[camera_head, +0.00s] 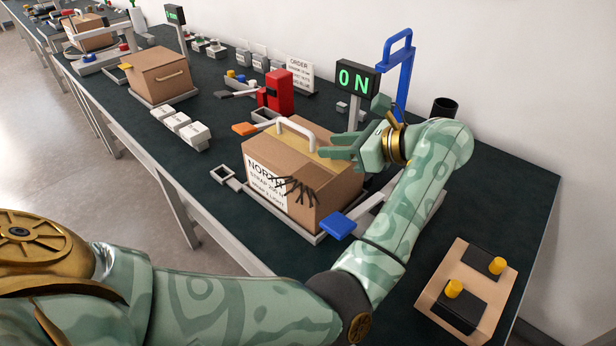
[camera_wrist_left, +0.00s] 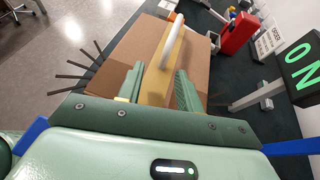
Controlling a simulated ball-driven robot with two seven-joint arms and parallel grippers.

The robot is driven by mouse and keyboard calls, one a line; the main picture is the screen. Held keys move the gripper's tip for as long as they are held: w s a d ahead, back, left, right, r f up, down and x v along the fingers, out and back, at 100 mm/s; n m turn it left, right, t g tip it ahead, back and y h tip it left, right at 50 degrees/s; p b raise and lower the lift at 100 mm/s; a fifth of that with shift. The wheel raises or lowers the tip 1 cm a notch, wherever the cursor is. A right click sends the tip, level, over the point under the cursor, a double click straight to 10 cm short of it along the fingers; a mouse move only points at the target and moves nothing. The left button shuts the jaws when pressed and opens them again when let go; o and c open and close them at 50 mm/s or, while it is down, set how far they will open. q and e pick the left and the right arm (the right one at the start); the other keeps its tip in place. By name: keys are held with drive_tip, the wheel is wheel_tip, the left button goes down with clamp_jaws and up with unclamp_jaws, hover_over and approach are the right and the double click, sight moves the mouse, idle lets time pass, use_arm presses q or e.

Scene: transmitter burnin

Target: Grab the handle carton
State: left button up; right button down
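The handle carton (camera_head: 308,190) is a brown box with yellow tape along its top, a white arched handle (camera_head: 296,130) and a printed "NORTH" label. It sits on a light tray on the dark bench. My left gripper (camera_head: 338,147) is over the near right part of the carton's top, beside the handle. In the left wrist view, its green fingers (camera_wrist_left: 158,84) are apart, with the tape strip between them and the white handle (camera_wrist_left: 172,42) just beyond the tips. Nothing is visibly held. Whether the fingers touch the carton is unclear. My right gripper is not in view.
A lit "ON" sign (camera_head: 355,80), a blue post frame (camera_head: 398,75) and a red device (camera_head: 279,92) stand behind the carton. A blue paddle (camera_head: 338,226) is at its near corner. A yellow-knobbed panel (camera_head: 466,290) lies front right. Another carton (camera_head: 160,75) is farther left.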

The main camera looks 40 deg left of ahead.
sight(313, 142)
use_arm(q)
drive_tip(key=shift+a+f, duration=0.25)
drive_tip(key=shift+a, duration=0.4)
drive_tip(key=x, duration=0.1)
drive_tip(key=b+x, duration=0.1)
drive_tip(key=x, duration=0.1)
drive_tip(key=b+x, duration=0.1)
drive_tip(key=x, duration=0.1)
drive_tip(key=shift+w+a+r, duration=0.15)
drive_tip(key=shift+w, duration=0.15)
drive_tip(key=shift+r, duration=0.1)
clamp_jaws()
idle(0.4)
drive_tip(key=shift+r, duration=0.15)
